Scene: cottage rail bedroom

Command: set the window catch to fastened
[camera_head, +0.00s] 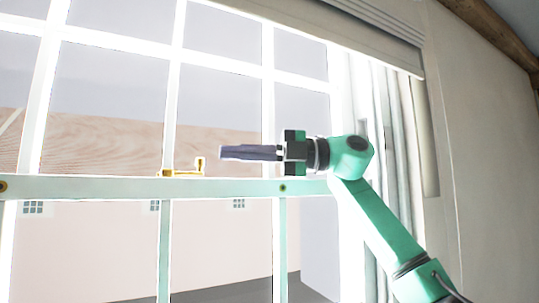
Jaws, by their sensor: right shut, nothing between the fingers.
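The window catch (185,172) is a small brass piece on top of the pale green meeting rail (120,188) of the window. Its flat part lies along the rail, and a short knob stands up at its right end. My right gripper (222,153) comes in from the right, just above the rail. Its dark fingers are shut with nothing between them and point left. The fingertips are a little to the right of the catch's knob, and a small gap shows between them. I cannot tell the depth between them. My left gripper is not in view.
White glazing bars and panes (222,40) fill the area behind the gripper. A blind (330,30) is gathered above, and a pale curtain (397,120) hangs at the right beside the wall (480,150).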

